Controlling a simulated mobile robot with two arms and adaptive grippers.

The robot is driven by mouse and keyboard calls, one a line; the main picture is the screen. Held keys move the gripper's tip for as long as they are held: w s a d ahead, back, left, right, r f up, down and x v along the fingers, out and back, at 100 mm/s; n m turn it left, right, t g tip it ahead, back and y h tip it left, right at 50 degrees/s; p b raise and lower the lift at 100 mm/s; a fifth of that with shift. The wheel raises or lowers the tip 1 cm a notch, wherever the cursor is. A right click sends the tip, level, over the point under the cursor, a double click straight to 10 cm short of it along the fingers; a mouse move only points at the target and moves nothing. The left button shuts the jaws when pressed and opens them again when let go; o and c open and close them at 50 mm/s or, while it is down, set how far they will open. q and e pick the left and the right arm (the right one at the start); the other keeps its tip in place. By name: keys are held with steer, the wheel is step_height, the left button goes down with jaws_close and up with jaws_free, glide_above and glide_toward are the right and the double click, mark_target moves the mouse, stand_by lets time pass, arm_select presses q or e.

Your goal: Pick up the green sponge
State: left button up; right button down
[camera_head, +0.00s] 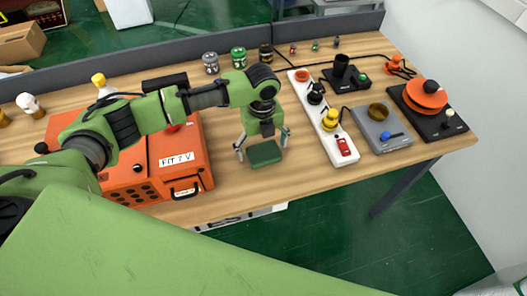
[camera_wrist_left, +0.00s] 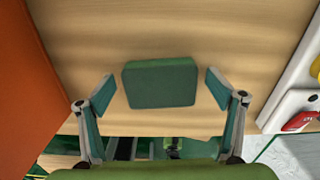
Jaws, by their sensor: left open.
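The green sponge (camera_head: 265,153) is a small dark green block lying on the wooden table near its front edge. In the left wrist view the sponge (camera_wrist_left: 160,83) sits between and slightly beyond the two fingertips. My left gripper (camera_head: 262,150) points down over the sponge, with its fingers spread on either side. In the left wrist view the left gripper (camera_wrist_left: 160,90) is open, with a gap between each finger and the sponge. My right gripper is not in view.
An orange case (camera_head: 150,165) stands close to the left of the sponge. A white power strip (camera_head: 322,115) with plugs and a red switch lies to the right. A grey device (camera_head: 380,130) and an orange-topped device (camera_head: 428,95) stand farther right. Several cans (camera_head: 238,57) stand behind.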

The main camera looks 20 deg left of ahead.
arm_select(q)
steer(key=shift+s, duration=0.1)
steer(key=shift+c, duration=0.7)
steer(key=c, duration=0.6)
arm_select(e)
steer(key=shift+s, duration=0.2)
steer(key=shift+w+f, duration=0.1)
arm_select(q)
steer(key=shift+r, duration=0.15)
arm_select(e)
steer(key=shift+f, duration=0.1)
